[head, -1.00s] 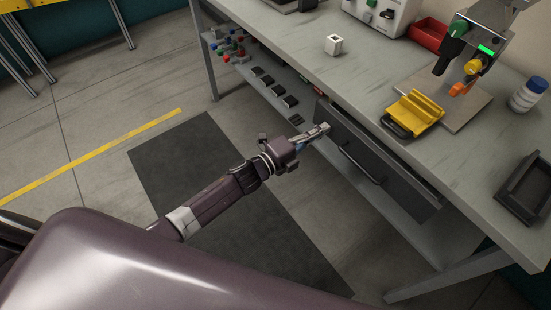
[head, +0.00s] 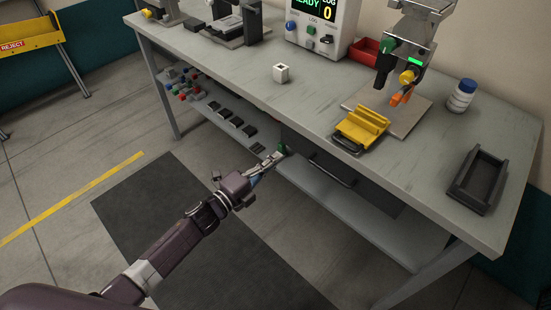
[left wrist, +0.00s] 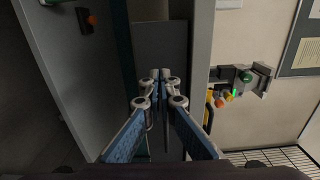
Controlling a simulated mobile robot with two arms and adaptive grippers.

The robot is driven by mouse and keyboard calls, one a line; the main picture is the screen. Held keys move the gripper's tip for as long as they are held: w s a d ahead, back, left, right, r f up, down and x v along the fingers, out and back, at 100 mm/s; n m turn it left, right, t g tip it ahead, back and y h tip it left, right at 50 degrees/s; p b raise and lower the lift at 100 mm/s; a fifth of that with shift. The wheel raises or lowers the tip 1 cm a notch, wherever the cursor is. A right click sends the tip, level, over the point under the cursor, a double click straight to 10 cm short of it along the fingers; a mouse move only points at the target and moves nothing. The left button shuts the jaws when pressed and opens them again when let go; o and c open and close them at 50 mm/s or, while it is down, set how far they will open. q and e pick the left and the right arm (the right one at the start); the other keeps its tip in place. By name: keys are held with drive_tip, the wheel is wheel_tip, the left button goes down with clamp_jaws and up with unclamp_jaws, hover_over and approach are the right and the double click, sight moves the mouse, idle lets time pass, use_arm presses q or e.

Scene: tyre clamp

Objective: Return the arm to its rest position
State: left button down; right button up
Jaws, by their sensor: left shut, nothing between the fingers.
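My left arm comes in from the lower left in the head view. Its gripper (head: 275,160) is shut and empty, in front of the bench's front edge, near the lower shelf and the drawer. In the left wrist view the shut fingers (left wrist: 161,76) meet at the tips with nothing between them. The dark drawer front (head: 345,180) with its handle is right of the gripper in the head view. My right gripper does not show.
The workbench (head: 300,100) carries a yellow clamp block (head: 361,128), a white cube (head: 281,73), a black tray (head: 478,180) and a white bottle (head: 461,96). Small parts lie on the lower shelf (head: 330,205). A dark mat (head: 200,240) covers open floor before the bench.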

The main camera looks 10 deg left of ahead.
use_arm(q)
drive_tip(key=p+v, duration=0.1)
drive_tip(key=v, duration=0.6)
drive_tip(key=s+a+f+n+g+y, duration=0.25)
drive_tip(key=s+a+f+n, duration=0.2)
drive_tip(key=f, duration=0.55)
drive_tip(key=s+a+f+n+g+y, duration=0.1)
drive_tip(key=s+a+f+n+y, duration=0.3)
drive_tip(key=f, duration=0.7)
drive_tip(key=s+a+f+n+g+y, duration=0.1)
drive_tip(key=s+a+f+n+y, duration=0.25)
drive_tip(key=f, duration=0.65)
drive_tip(key=s+f+n+g, duration=0.3)
drive_tip(key=s+f, duration=0.2)
drive_tip(key=s, duration=0.6)
drive_tip(key=s+f+n+g, duration=0.3)
drive_tip(key=s+f+n, duration=0.1)
drive_tip(key=s, duration=0.7)
drive_tip(key=s+f+n+g, duration=0.3)
drive_tip(key=s+f, duration=0.4)
drive_tip(key=s, duration=0.4)
drive_tip(key=shift+s+d+n+y, duration=0.25)
drive_tip(key=shift+s+n+y, duration=0.05)
drive_tip(key=shift+n, duration=0.1)
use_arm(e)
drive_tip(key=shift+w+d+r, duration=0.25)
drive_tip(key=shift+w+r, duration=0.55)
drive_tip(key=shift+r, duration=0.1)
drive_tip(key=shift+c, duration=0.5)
